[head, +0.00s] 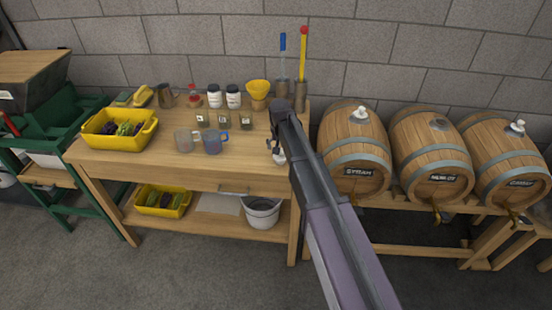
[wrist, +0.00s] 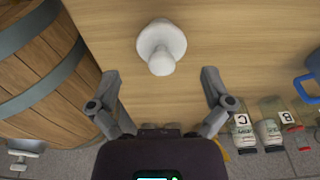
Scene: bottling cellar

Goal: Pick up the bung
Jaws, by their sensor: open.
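The bung (wrist: 161,47), white with a round flange and a narrower stem, is on the wooden worktable. In the head view the bung (head: 280,158) shows at the table's right end, partly hidden by my gripper. My gripper (wrist: 160,74) is open and empty. In the wrist view its fingers are spread wide, and the bung appears beyond the fingertips, centred between them. In the head view my gripper (head: 274,141) is over the table's right end, close to the bung. I see no contact.
Measuring jugs (head: 212,142), small jars and a yellow crate (head: 121,130) of grapes are further left on the worktable (head: 162,164). Right of it, three barrels lie on a rack; the left barrel (head: 353,150) and right barrel (head: 507,158) have white bungs on top.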

